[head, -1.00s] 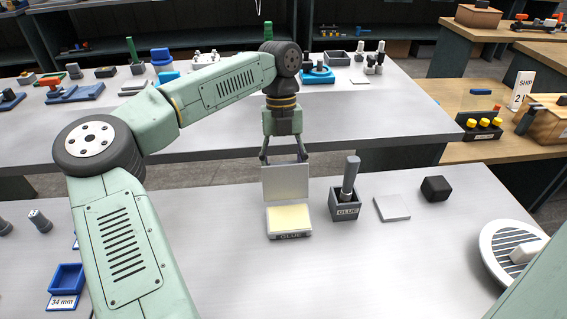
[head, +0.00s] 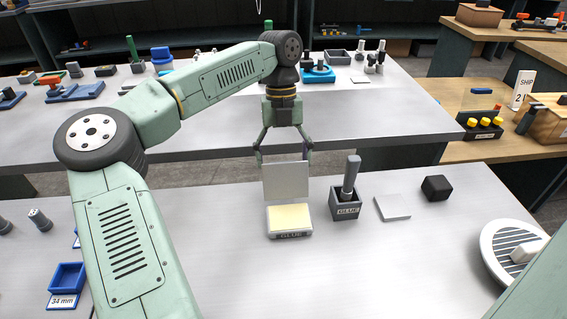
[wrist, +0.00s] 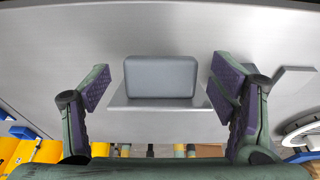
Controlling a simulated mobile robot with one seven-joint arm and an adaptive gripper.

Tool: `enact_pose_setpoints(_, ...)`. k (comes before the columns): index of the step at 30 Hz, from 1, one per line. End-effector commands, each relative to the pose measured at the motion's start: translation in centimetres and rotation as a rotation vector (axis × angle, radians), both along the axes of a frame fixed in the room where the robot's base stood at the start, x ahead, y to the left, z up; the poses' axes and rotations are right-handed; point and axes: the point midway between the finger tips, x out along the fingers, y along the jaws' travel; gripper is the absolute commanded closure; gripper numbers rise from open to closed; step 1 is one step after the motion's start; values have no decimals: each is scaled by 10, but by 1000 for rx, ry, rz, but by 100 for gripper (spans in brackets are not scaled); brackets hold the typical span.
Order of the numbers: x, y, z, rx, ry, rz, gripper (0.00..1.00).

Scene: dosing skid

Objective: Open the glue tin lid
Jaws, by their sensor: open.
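The glue tin (head: 290,219) stands on the near bench with a pale yellow surface inside and a GLUE label on its front. Its grey lid (head: 286,181) stands upright at the tin's back edge. My gripper (head: 283,155) is open just above and behind the lid, with its fingers spread wider than the lid. In the wrist view, the lid (wrist: 160,78) shows between the two purple-padded fingers of my gripper (wrist: 160,88), with a gap on each side. The tin's inside is not clear in that view.
A round slatted dish (head: 500,256) is farther right.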

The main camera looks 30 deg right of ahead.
Motion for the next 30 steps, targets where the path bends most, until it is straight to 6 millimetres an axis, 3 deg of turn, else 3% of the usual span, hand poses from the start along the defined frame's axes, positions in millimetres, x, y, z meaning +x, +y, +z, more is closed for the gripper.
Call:
enact_pose_setpoints(9,16,-9,66,-2,-2,1,22)
enact_pose_setpoints(15,22,-12,91,-2,0,-1,22)
enact_pose_setpoints(30,24,-12,97,-1,1,-2,22)
